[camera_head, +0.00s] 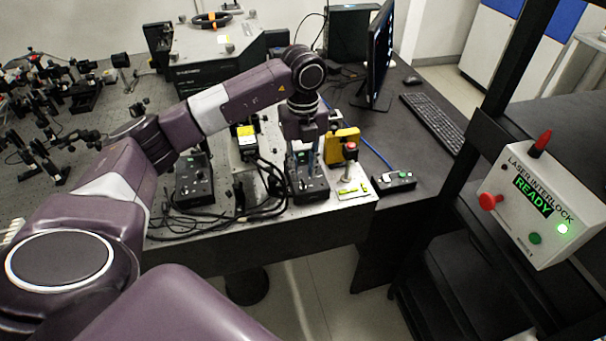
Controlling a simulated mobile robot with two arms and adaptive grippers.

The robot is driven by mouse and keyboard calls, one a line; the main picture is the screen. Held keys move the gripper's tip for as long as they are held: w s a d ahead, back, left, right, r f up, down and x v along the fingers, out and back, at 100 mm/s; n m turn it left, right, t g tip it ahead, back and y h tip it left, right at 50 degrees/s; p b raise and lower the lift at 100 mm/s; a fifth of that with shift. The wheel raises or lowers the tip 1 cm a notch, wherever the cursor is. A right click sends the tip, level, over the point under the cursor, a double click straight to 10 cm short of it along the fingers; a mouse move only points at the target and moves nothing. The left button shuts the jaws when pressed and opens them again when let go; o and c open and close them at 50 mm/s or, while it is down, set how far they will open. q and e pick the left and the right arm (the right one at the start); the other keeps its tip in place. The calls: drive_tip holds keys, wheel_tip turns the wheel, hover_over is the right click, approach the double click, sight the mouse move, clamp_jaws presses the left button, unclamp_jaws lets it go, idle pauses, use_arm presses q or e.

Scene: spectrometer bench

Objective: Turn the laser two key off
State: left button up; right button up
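A black control box (311,192) with small knobs stands near the front edge of the bench. A similar black control box (194,188) stands further left. No label that tells which one is laser two can be read, and no key can be made out. My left gripper (304,170) points down over the right-hand box, close to its top. Its fingers cover part of that box's panel. They are too small to tell whether they are apart or closed on a key. My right gripper is not in view.
Black cables (262,205) lie between the boxes. A small switch box (393,181), a monitor (380,55) and a keyboard (435,122) are further right. The interlock box (541,232) reads READY.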

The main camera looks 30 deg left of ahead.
sight(303, 180)
use_arm(q)
wheel_tip(303, 180, up, 10)
drive_tip(key=shift+f, duration=0.25)
idle(0.4)
